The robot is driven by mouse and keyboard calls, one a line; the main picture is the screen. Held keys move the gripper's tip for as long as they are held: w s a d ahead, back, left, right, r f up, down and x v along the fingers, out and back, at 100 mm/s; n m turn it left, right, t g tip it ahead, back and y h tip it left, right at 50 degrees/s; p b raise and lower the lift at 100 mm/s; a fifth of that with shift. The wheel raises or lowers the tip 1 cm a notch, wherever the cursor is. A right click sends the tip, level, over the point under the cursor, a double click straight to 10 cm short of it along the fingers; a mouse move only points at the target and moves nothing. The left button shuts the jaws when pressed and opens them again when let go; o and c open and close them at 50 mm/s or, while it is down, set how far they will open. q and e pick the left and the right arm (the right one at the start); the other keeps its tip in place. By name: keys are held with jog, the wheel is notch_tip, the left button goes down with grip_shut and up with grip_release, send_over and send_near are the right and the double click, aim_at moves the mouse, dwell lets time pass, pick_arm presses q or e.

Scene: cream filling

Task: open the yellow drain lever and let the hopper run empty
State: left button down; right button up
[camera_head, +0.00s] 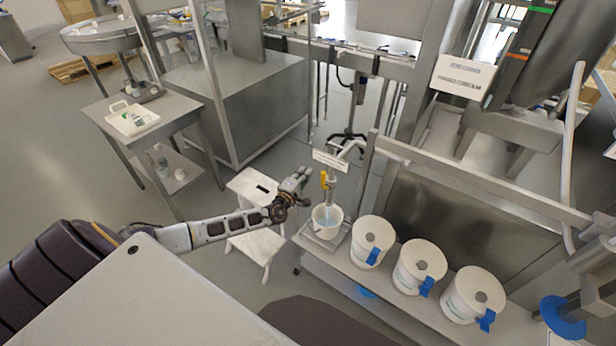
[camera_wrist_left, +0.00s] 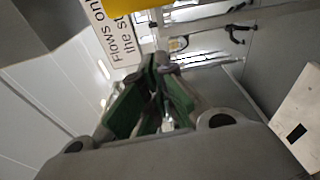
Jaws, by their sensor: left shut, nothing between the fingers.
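The yellow drain lever (camera_head: 324,180) is on the drain pipe, under a small white sign (camera_head: 331,161). A yellow part (camera_wrist_left: 140,4) shows at the top edge of the left wrist view, beside a sign (camera_wrist_left: 112,32) reading "Flows on". A white bucket (camera_head: 328,232) stands below the outlet, with pale blue showing inside it. My left gripper (camera_head: 304,174) is just left of the lever, apart from it in the head view. Its green-padded fingers (camera_wrist_left: 155,62) are shut and empty. I cannot make out the hopper's contents. My right gripper is out of view.
Several lidded white tubs with blue tags, such as this one (camera_head: 372,242), line the metal bench right of the bucket. A white step stool (camera_head: 248,217) stands below my left forearm. A side table (camera_head: 168,106) holds a white tray (camera_head: 146,127). Floor is open at left.

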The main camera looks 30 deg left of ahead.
pick_arm(q)
jog(key=s, duration=0.9)
jog(key=shift+d, duration=0.25)
jog(key=shift+s+r, duration=0.1)
dwell(0.7)
